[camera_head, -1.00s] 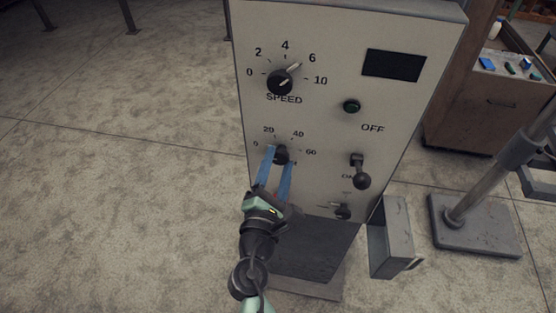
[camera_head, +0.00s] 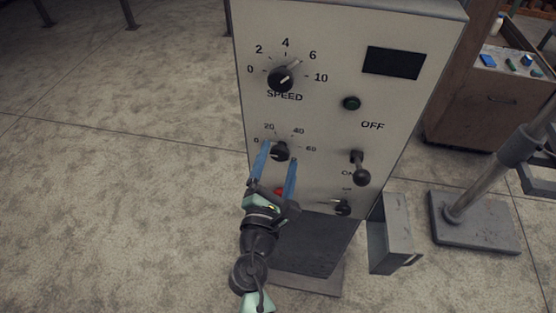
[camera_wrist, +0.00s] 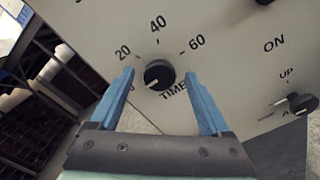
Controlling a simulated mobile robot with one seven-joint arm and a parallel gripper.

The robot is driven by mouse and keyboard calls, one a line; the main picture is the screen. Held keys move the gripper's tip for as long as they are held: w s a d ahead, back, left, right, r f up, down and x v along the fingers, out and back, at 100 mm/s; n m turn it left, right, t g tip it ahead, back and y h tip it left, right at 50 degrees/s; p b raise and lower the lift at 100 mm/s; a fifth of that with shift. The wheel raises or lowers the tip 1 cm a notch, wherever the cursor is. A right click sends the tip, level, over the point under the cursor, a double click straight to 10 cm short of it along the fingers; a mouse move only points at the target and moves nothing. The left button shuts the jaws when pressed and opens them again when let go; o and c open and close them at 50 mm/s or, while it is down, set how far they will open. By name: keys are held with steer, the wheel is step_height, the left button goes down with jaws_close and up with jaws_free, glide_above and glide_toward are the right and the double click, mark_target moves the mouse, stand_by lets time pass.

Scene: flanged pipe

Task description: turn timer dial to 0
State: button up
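The timer dial (camera_head: 281,152) is a round black knob with a white pointer line, low on the pale control panel. In the wrist view the dial (camera_wrist: 159,75) sits between the fingers, and its pointer aims left and slightly down, towards the 0 mark, which the left finger partly hides. The 20, 40 and 60 marks are readable. My gripper (camera_head: 279,154) is open, its blue fingers on either side of the dial with gaps between them and the knob. It holds nothing.
The speed dial (camera_head: 281,79) is above, pointing near 6. A smaller switch (camera_head: 343,208) is lower right. A red button (camera_head: 279,191) shows between my fingers. Floor left is clear.

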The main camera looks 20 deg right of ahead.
steer(key=b+v, duration=0.3)
steer(key=v, duration=1)
steer(key=shift+b, duration=0.35)
steer(key=shift+w, duration=0.1)
